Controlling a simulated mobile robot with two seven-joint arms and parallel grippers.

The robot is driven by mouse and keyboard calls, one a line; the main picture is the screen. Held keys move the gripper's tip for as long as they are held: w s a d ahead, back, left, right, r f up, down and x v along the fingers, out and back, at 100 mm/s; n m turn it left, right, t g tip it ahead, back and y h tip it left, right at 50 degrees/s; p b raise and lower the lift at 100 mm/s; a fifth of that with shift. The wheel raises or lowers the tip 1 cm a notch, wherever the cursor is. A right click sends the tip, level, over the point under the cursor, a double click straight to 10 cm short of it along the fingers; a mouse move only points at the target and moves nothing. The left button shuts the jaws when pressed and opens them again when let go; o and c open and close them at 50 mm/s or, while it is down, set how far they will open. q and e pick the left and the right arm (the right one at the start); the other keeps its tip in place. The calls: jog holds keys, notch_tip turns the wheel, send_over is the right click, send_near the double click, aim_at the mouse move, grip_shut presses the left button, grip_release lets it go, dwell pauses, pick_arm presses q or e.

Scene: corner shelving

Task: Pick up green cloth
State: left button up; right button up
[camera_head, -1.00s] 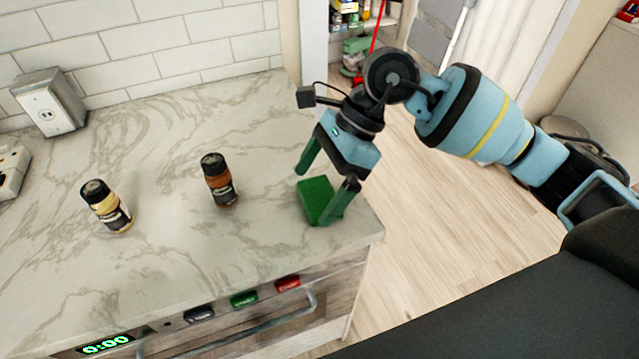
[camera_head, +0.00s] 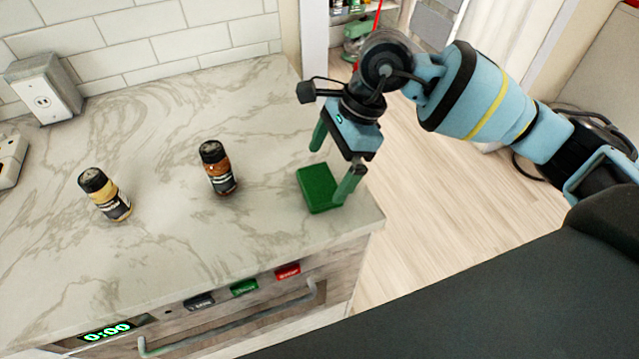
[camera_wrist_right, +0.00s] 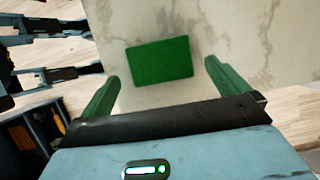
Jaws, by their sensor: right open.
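The green cloth (camera_head: 318,188) looks like a small folded green block lying flat on the marble counter near its right front corner. My right gripper (camera_head: 335,166) is open above the counter, with one green fingertip beside the cloth's right edge and the other behind it. In the right wrist view the cloth (camera_wrist_right: 160,61) lies ahead of and between the two spread fingers (camera_wrist_right: 162,82), with space on both sides. Nothing is held.
Two spice jars, one dark orange (camera_head: 218,168) and one yellow (camera_head: 104,194), stand on the marble counter (camera_head: 180,240) to the left. A drawer handle (camera_head: 230,322) and coloured buttons are on the counter's front. Wooden floor (camera_head: 450,200) lies to the right.

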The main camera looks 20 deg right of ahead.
aim_at(321, 182)
jog(key=shift+x, duration=1.95)
pick_arm(q)
jog(key=shift+w+r, duration=0.4)
jog(key=shift+w, duration=0.1)
pick_arm(e)
jog(key=shift+c, duration=0.3)
jog(key=c, duration=0.7)
jog(key=shift+c, duration=0.2)
pick_arm(q)
jog(key=shift+s, duration=0.15)
pick_arm(e)
jog(key=shift+r, duration=0.15)
